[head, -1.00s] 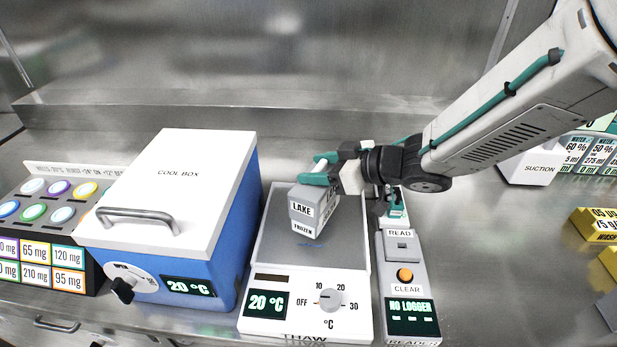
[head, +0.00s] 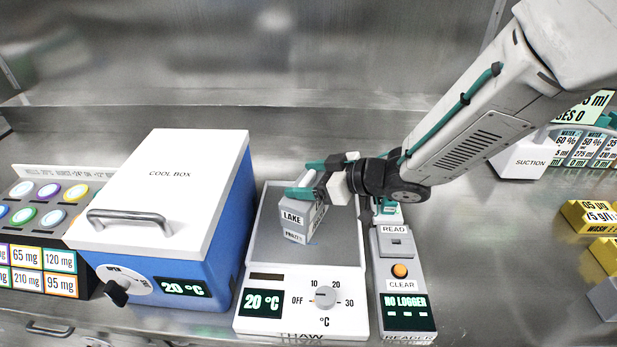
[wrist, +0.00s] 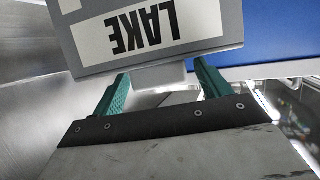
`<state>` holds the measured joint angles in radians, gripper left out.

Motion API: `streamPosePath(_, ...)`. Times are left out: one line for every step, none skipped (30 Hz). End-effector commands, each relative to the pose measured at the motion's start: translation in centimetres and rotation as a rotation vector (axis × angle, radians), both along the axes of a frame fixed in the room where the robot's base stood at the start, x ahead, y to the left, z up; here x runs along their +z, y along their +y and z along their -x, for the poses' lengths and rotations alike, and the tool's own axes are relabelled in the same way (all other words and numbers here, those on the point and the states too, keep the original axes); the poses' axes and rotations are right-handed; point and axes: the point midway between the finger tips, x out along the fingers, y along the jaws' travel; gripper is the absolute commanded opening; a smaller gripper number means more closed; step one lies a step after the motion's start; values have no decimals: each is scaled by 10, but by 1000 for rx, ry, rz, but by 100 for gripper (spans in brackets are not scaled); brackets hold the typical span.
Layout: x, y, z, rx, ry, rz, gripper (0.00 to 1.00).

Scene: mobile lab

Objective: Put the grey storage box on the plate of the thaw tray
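The grey storage box (head: 297,219), labelled LAKE and FROZEN, is over the grey plate (head: 340,245) of the thaw tray (head: 278,277). It leans a little in the head view, and I cannot tell whether its base touches the plate. My gripper (head: 306,180) reaches in from the right with its green fingers on either side of the box's pale handle, shut on it. In the wrist view the box (wrist: 210,22) fills the top, its label upside down, with the handle (wrist: 160,76) between the fingertips (wrist: 160,70). The tray display reads 20 °C.
The blue cool box (head: 215,225) with a white lid stands close on the left, taller than the tray. The reader (head: 404,290), showing NO LOGGER, stands close on the right. Bench to the right of the reader is clear up to yellow blocks (head: 588,215).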

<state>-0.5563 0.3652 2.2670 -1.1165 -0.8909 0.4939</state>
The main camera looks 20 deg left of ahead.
Motion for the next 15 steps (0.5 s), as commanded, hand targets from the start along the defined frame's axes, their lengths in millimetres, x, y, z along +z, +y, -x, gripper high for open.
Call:
streamPosePath(0, 0, 0, 0, 0, 0, 76)
streamPosePath(1, 0, 0, 0, 0, 0, 76)
streamPosePath(2, 0, 0, 0, -1, -1, 76)
streamPosePath(4, 0, 0, 0, -1, -1, 76)
streamPosePath(5, -3, 0, -1, -1, -1, 76)
streamPosePath(6, -7, 1, -1, 0, 0, 76)
streamPosePath(8, -11, 1, -2, 0, 0, 76)
streamPosePath(10, -16, 2, -3, 0, 0, 76)
streamPosePath(13, -23, 2, -4, -2, 0, 76)
streamPosePath(15, -28, 3, -4, -2, -1, 76)
streamPosePath(18, -35, 4, -5, -2, -1, 76)
streamPosePath(22, -43, 6, -4, -2, -2, 76)
streamPosePath(24, -49, 7, -5, -2, -2, 76)
streamPosePath(27, -56, 7, -5, -2, -1, 76)
streamPosePath(30, -63, 9, -4, -3, -1, 76)
